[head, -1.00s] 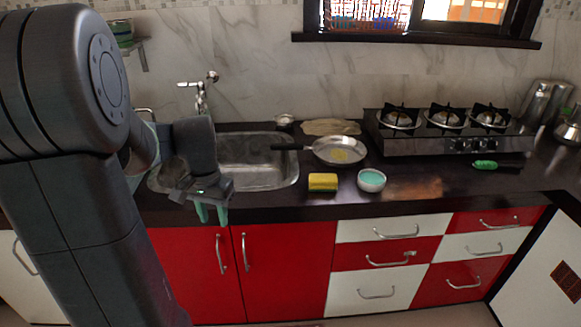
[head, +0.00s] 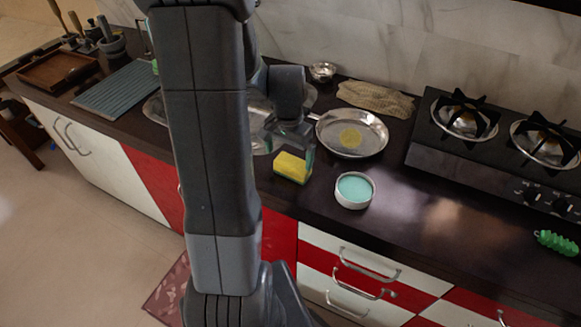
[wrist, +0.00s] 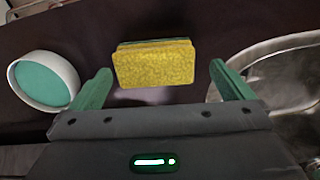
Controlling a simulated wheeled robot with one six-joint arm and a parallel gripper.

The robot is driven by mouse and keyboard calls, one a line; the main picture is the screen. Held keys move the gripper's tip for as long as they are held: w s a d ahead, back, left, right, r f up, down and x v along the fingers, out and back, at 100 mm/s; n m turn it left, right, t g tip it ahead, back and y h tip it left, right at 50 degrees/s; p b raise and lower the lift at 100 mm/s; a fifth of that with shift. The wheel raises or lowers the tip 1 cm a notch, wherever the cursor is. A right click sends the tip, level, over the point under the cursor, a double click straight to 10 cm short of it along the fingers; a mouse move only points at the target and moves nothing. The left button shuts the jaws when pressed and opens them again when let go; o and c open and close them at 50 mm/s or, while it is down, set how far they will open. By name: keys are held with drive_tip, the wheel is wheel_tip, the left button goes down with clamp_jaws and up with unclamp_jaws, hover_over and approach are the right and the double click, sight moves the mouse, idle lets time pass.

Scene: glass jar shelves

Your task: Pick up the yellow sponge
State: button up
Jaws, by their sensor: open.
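The yellow sponge (head: 291,168) lies on the dark counter in the head view, just left of a white bowl. In the wrist view the sponge (wrist: 154,64) has a yellow face toward me and a thin green layer along its far edge. My gripper (head: 308,157) is above and close to the sponge in the head view. In the wrist view my gripper (wrist: 160,88) is open, with one green finger to each side of the sponge's near edge. The sponge lies between and slightly beyond the fingertips, with gaps on both sides.
The white bowl (head: 354,190) with a teal content stands right of the sponge, close to the left finger in the wrist view (wrist: 45,80). A frying pan (head: 352,133) lies behind. The sink (wrist: 285,75) is on the other side. A stove (head: 500,145) stands farther right.

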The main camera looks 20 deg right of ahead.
sight(293, 162)
drive_tip(key=f, duration=0.1)
drive_tip(key=d+f, duration=0.1)
drive_tip(key=f, duration=0.1)
drive_tip(key=shift+s+d+f, duration=0.1)
drive_tip(key=shift+d+f, duration=0.05)
drive_tip(key=shift+f, duration=0.75)
drive_tip(key=c, duration=0.7)
